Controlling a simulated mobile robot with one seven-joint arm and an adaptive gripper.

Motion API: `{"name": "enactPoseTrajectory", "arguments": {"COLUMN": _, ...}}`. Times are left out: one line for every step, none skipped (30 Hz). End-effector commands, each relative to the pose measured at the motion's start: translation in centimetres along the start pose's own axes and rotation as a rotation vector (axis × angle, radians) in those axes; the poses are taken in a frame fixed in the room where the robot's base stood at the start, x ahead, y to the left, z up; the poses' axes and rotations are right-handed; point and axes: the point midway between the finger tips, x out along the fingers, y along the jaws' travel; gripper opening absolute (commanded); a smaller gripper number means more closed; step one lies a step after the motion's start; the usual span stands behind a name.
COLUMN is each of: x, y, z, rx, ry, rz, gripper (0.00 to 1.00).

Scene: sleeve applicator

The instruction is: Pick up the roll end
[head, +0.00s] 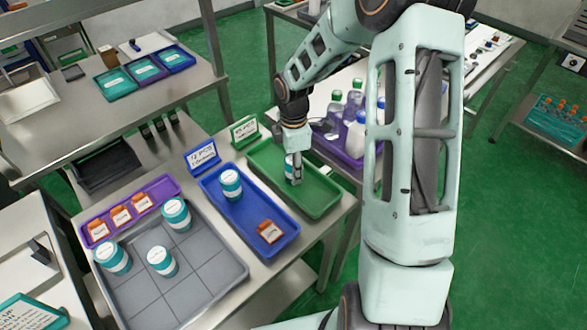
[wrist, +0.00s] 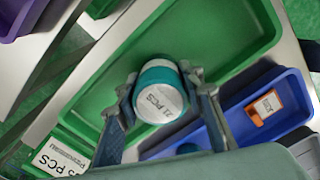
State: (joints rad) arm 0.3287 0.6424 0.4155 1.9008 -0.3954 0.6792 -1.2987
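A white-and-teal roll (head: 289,168) is over the green tray (head: 322,203). My gripper (head: 296,170) points down over the green tray. In the wrist view my gripper (wrist: 160,82) has one finger against each side of the roll, with no clear gap. Whether the roll rests on the tray floor cannot be told. The part facing the tray is hidden.
The blue tray (head: 213,205) beside it holds another white-and-teal roll (head: 230,184) and an orange-and-white packet (head: 270,232). The grey tray (head: 225,285) holds several similar rolls. A purple tray (head: 165,184) holds orange packets. Upright signs (head: 245,130) stand behind the trays.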

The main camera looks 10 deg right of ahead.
Motion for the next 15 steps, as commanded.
{"name": "enactPoseTrajectory", "arguments": {"x": -0.01, "y": 0.0, "z": 0.0, "rx": 0.0, "ry": 0.0, "rz": 0.0, "gripper": 0.21}}
{"name": "enactPoseTrajectory", "arguments": {"x": -0.01, "y": 0.0, "z": 0.0, "rx": 0.0, "ry": 0.0, "rz": 0.0, "gripper": 0.17}}
{"name": "enactPoseTrajectory", "arguments": {"x": -0.01, "y": 0.0, "z": 0.0, "rx": 0.0, "ry": 0.0, "rz": 0.0, "gripper": 0.13}}
{"name": "enactPoseTrajectory", "arguments": {"x": -0.02, "y": 0.0, "z": 0.0, "rx": 0.0, "ry": 0.0, "rz": 0.0, "gripper": 0.1}}
{"name": "enactPoseTrajectory", "arguments": {"x": -0.03, "y": 0.01, "z": 0.0, "rx": 0.0, "ry": 0.0, "rz": 0.0, "gripper": 0.1}}
{"name": "enactPoseTrajectory", "arguments": {"x": -0.03, "y": 0.01, "z": 0.0, "rx": 0.0, "ry": 0.0, "rz": 0.0, "gripper": 0.1}}
{"name": "enactPoseTrajectory", "arguments": {"x": -0.03, "y": 0.01, "z": 0.0, "rx": 0.0, "ry": 0.0, "rz": 0.0, "gripper": 0.1}}
{"name": "enactPoseTrajectory", "arguments": {"x": -0.03, "y": 0.01, "z": 0.0, "rx": 0.0, "ry": 0.0, "rz": 0.0, "gripper": 0.1}}
{"name": "enactPoseTrajectory", "arguments": {"x": -0.03, "y": 0.01, "z": 0.0, "rx": 0.0, "ry": 0.0, "rz": 0.0, "gripper": 0.1}}
{"name": "enactPoseTrajectory", "arguments": {"x": -0.05, "y": 0.01, "z": 0.0, "rx": 0.0, "ry": 0.0, "rz": 0.0, "gripper": 0.1}}
{"name": "enactPoseTrajectory", "arguments": {"x": -0.07, "y": 0.02, "z": 0.0, "rx": 0.0, "ry": 0.0, "rz": 0.001, "gripper": 0.1}}
{"name": "enactPoseTrajectory", "arguments": {"x": -0.14, "y": 0.03, "z": 0.0, "rx": 0.0, "ry": 0.0, "rz": 0.001, "gripper": 0.1}}
{"name": "enactPoseTrajectory", "arguments": {"x": -0.22, "y": 0.04, "z": 0.01, "rx": 0.0, "ry": 0.0, "rz": 0.001, "gripper": 0.1}}
{"name": "enactPoseTrajectory", "arguments": {"x": -0.33, "y": 0.05, "z": 0.01, "rx": 0.0, "ry": 0.0, "rz": 0.001, "gripper": 0.1}}
{"name": "enactPoseTrajectory", "arguments": {"x": -0.54, "y": 0.06, "z": 0.01, "rx": 0.001, "ry": 0.0, "rz": 0.002, "gripper": 0.1}}
